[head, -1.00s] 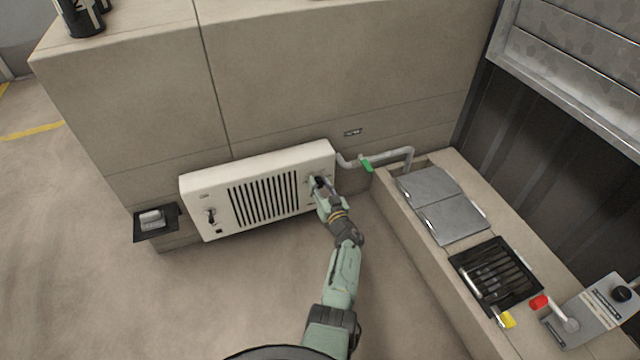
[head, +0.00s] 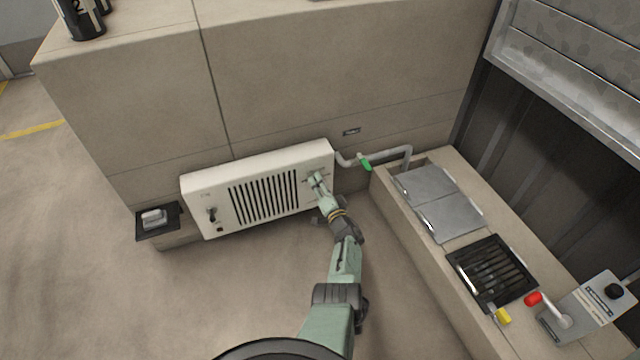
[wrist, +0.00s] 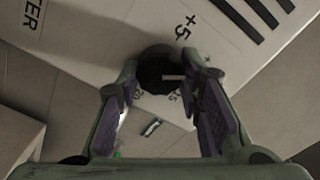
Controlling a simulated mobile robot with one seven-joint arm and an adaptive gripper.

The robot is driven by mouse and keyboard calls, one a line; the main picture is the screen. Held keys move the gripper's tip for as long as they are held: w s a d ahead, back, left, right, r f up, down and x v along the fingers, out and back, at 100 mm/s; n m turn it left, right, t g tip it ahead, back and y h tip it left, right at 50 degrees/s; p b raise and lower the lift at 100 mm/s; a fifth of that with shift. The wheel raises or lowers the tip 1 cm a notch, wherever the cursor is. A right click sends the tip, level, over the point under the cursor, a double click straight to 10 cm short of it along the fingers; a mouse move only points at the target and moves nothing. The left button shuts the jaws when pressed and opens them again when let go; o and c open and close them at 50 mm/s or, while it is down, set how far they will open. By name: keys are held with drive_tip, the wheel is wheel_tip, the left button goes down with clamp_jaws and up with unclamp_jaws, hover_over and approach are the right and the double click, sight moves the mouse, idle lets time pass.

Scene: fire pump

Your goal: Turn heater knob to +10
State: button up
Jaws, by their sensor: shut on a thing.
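The white heater (head: 215,183) stands against the low wall, with a dark slatted grille in its front. In the wrist view its black round knob (wrist: 156,68) sits between the fingers of my gripper (wrist: 165,90), which is shut on it. A pale pointer line on the knob points to the right in that view. A "+5" mark shows above right of the knob, and other marks near it are partly hidden. In the head view my gripper (head: 316,180) is at the heater's right end and hides the knob.
A dark switch (head: 211,214) is on the heater's left end. A pipe with a green handle (head: 365,163) runs right of the heater. A ledge with grey lids (head: 447,218), a black grate (head: 493,298) and a red-handled lever (head: 533,299) lies at the right.

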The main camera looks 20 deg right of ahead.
drive_tip(key=shift+w+r+m, duration=0.1)
drive_tip(key=shift+m, duration=0.2)
idle(0.4)
drive_tip(key=o, duration=1.2)
drive_tip(key=shift+c, duration=0.2)
drive_tip(key=shift+d, duration=0.1)
wheel_tip(320, 180, up, 10)
